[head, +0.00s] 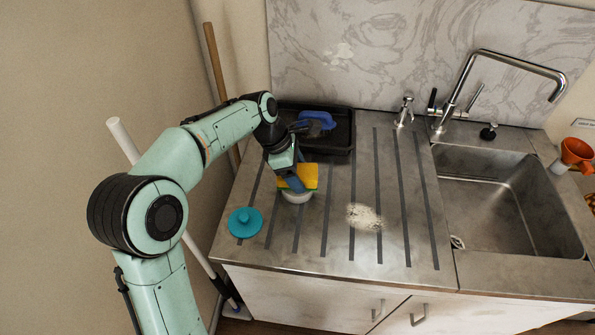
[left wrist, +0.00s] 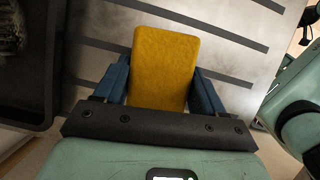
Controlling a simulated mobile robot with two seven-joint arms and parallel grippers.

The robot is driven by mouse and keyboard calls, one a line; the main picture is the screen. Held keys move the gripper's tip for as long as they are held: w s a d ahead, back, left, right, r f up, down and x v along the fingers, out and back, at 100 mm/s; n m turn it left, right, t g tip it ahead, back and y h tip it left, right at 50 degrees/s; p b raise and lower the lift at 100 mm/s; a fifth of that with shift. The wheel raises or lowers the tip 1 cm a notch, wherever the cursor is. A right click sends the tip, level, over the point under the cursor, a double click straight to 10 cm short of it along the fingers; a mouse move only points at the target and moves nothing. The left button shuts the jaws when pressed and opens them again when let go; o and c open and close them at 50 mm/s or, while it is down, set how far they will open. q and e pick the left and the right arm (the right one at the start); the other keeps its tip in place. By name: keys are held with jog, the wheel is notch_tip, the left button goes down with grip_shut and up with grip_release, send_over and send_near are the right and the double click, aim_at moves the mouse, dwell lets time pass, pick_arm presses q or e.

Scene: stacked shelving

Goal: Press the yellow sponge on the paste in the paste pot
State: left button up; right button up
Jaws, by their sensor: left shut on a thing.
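The yellow sponge (head: 298,174) is held between the blue fingers of my left gripper (head: 293,184), which is shut on it. Its broad yellow face fills the middle of the left wrist view (left wrist: 165,68), with a finger on each side. The small white paste pot (head: 297,197) stands on the ribbed drainboard directly under the sponge in the head view. The sponge and gripper cover the pot's opening, so the paste is hidden. I cannot tell whether the sponge touches the paste. My right gripper is not in view.
A teal lid (head: 245,222) lies left of the pot. A black tray (head: 340,131) with a blue-handled brush (head: 318,121) stands behind. A pale dirt patch (head: 364,216) marks the drainboard (head: 335,245) to the right. The sink (head: 500,205) and tap lie farther right.

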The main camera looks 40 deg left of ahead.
pick_arm(q)
jog(key=shift+f, duration=0.5)
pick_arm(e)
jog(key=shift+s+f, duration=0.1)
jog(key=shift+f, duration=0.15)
pick_arm(q)
jog(key=shift+f, duration=0.15)
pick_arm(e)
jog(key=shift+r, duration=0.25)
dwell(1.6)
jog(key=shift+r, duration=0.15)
pick_arm(q)
notch_tip(320, 180, up, 4)
jog(key=p, duration=0.4)
jog(key=shift+r+p, duration=1.3)
jog(key=shift+r, duration=0.35)
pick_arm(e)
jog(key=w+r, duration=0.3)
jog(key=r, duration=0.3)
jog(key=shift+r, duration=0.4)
